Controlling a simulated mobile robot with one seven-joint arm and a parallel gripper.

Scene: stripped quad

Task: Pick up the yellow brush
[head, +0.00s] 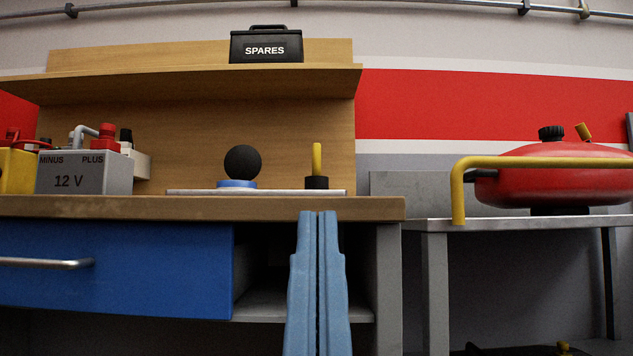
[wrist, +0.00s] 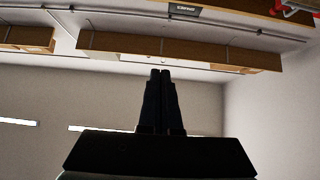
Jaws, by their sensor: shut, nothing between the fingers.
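The likely brush is a thin upright yellow handle on a black base (head: 317,168), standing on a flat pale board (head: 270,191) on the workbench. Its bristles cannot be made out. My gripper (head: 318,213) is light blue in the head view, pointing up in front of the bench edge, just below the yellow piece in the picture. Its two fingers are together with nothing between them. In the wrist view my gripper (wrist: 160,72) is dark and also closed, facing walls and shelves; no brush shows there.
A black ball on a blue base (head: 241,165) stands left of the yellow piece. A grey 12 V battery (head: 84,172) is at left. A blue drawer (head: 120,270) is below the bench top. A red tank (head: 560,175) with a yellow rail is at right. A SPARES box (head: 266,45) sits above.

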